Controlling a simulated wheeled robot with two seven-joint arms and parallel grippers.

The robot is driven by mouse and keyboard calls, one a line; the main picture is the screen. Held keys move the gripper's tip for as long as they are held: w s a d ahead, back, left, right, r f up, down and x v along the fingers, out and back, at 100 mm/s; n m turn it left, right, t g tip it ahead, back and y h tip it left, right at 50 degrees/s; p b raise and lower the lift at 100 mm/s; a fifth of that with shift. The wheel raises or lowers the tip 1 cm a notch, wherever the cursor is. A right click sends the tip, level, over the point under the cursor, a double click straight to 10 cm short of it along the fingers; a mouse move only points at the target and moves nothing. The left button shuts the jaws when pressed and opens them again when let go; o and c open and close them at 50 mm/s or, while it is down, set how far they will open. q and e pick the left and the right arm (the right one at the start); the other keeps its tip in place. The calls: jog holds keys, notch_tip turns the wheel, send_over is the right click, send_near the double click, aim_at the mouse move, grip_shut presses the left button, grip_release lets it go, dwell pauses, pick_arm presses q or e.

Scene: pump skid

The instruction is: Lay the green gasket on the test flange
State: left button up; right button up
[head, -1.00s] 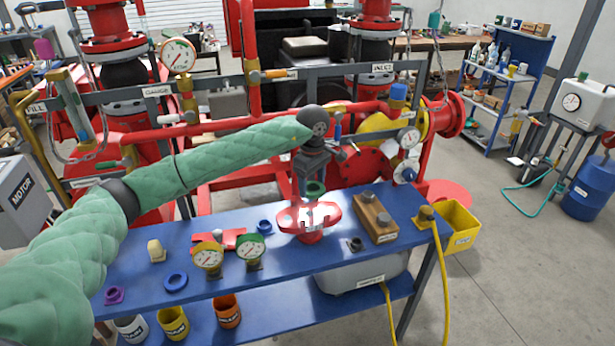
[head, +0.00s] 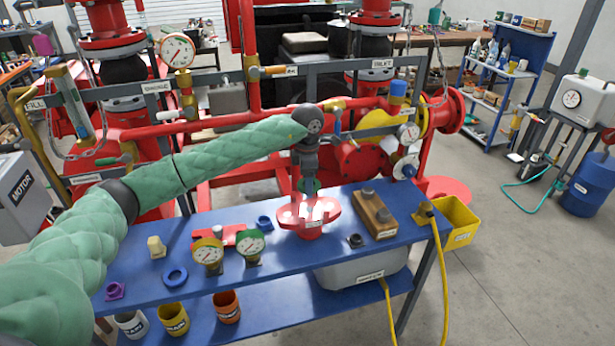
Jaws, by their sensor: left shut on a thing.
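The green gasket (head: 310,188) shows as a small dark green ring just above the test flange, partly covered by the gripper. My left gripper (head: 309,182) comes down from above and is shut on the gasket. The test flange (head: 326,217) is a red round flange with a shiny, light top, standing on the blue bench. The gasket looks roughly above the flange's middle, toward its far side. I cannot tell whether it touches the flange. My right gripper is not in view.
On the blue bench (head: 140,285) lie a blue ring (head: 175,277), a purple fitting (head: 115,290) and two gauges (head: 250,245) left of the flange. A wooden block (head: 376,215) with dark studs stands to its right. Red pipework (head: 210,120) rises behind.

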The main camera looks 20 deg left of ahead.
pick_arm(q)
send_over(308, 210)
jog(key=shift+w+a+f, duration=0.1)
jog(key=shift+f, duration=2.3)
jog(key=shift+b, duration=0.5)
jog(key=shift+b, duration=0.45)
jog(key=shift+f+b, duration=1.8)
jog(key=shift+f, duration=0.35)
jog(key=o, duration=1.1)
jog(key=shift+c, duration=0.2)
